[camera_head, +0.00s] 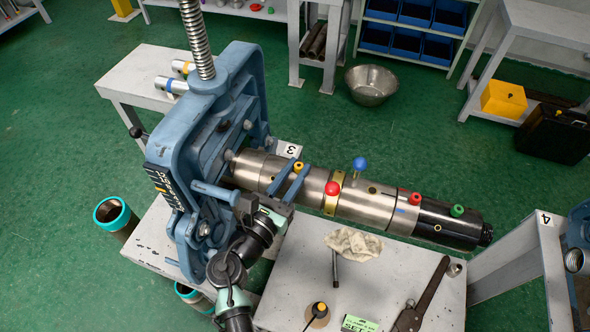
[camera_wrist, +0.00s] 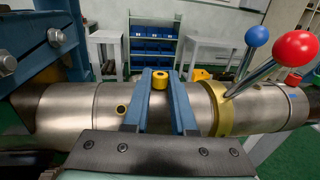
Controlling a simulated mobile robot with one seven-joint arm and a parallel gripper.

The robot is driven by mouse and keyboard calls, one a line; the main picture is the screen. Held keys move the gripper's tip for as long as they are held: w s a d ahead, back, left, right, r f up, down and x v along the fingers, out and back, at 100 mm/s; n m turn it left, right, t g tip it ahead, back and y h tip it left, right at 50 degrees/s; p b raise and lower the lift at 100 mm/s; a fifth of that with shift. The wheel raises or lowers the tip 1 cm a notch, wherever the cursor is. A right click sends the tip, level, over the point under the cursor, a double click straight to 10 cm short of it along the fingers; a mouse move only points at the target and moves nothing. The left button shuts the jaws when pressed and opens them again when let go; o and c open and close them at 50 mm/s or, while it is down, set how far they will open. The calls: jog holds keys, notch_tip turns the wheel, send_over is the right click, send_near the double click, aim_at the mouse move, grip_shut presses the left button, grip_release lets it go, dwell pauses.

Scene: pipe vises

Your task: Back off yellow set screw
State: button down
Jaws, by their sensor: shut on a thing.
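The yellow set screw (camera_head: 299,166) is a small yellow knob with a dark hole in its top. It stands on the steel pipe tool (camera_head: 372,206) clamped in the blue vise (camera_head: 232,100). In the wrist view the yellow set screw (camera_wrist: 159,80) sits between the two blue fingers. My gripper (camera_head: 293,172) reaches over the pipe from the near side, and its fingers are shut on the yellow set screw. The gripper (camera_wrist: 160,77) also shows in the wrist view. The screw's lower part is hidden in the wrist view.
Just right stand a red ball lever (camera_head: 332,188) and a blue ball lever (camera_head: 359,163) at a brass collar (camera_wrist: 220,108). Further right are a red knob (camera_head: 415,198) and a green knob (camera_head: 457,211). A bench (camera_head: 400,270) with a rag and tools stands in front.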

jog(key=shift+s+d+y, duration=0.1)
jog(key=shift+y, duration=0.2)
jog(key=n+y, duration=0.1)
jog(key=n+t+y, duration=0.1)
jog(key=n+y, duration=0.1)
jog(key=shift+d+t+y+p, duration=0.25)
jog(key=shift+t+y+p, duration=0.05)
jog(key=shift+y, duration=0.1)
jog(key=n+y, duration=0.1)
jog(key=y, duration=0.1)
jog(key=n+y+b, duration=0.1)
jog(key=shift+d+f+y, duration=0.1)
jog(key=shift+d+y, duration=0.1)
jog(key=shift+y, duration=0.2)
jog(key=shift+d+n+y+b, duration=0.1)
jog(key=shift+n+y+b, duration=0.55)
jog(key=shift+n+y, duration=1.75)
jog(key=shift+y, duration=0.7)
jog(key=c, duration=0.7)
grip_release()
jog(key=shift+c, duration=0.2)
jog(key=shift+m+h, duration=0.5)
